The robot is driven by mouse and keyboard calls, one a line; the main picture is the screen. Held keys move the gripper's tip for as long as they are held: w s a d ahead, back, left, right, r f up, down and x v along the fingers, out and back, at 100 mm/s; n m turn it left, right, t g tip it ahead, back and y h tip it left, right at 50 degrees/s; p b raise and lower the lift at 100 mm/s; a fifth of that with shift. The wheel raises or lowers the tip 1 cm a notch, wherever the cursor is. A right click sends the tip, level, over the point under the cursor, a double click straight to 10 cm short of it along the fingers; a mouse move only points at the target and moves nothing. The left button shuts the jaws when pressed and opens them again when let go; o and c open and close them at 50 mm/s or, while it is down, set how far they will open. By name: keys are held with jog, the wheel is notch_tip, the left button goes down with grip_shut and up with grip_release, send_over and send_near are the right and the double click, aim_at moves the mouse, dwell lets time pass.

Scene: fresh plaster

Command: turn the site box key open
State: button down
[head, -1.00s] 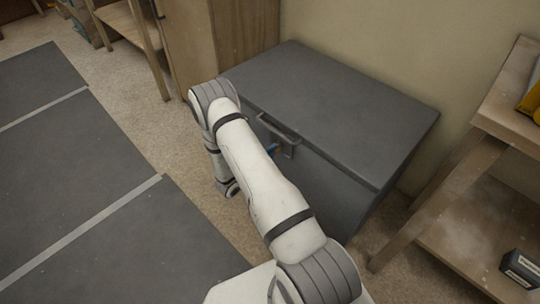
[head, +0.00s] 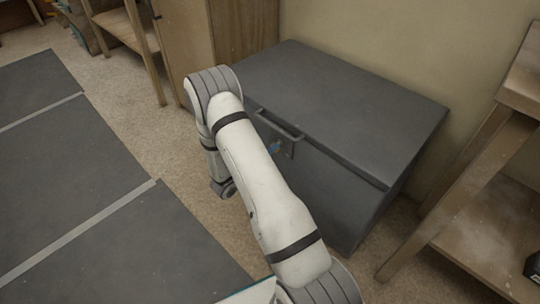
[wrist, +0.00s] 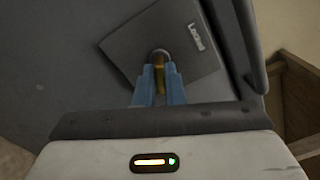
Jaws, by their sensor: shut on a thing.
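The grey site box (head: 335,105) stands against the wall with its lid down. A handle (head: 279,124) and a lock plate (head: 287,150) are on its front. A brass-coloured key (wrist: 159,72) sits at the round keyhole. My gripper (wrist: 159,80) has its two blue fingers shut on the key, one on each side. In the head view only a little blue of the fingers shows beside my arm; most of the gripper is hidden.
A wooden shelf unit (head: 490,190) stands close to the right of the box. A wooden cabinet (head: 190,45) stands at its back left. Dark mats (head: 70,170) cover the floor at the left, with bare carpet between them and the box.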

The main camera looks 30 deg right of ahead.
jog(key=shift+m+b, duration=0.3)
jog(key=shift+m, duration=0.1)
jog(key=c, duration=1.5)
grip_release()
jog(key=shift+p+v, duration=1)
jog(key=shift+v, duration=2.95)
jog(key=shift+r, duration=0.1)
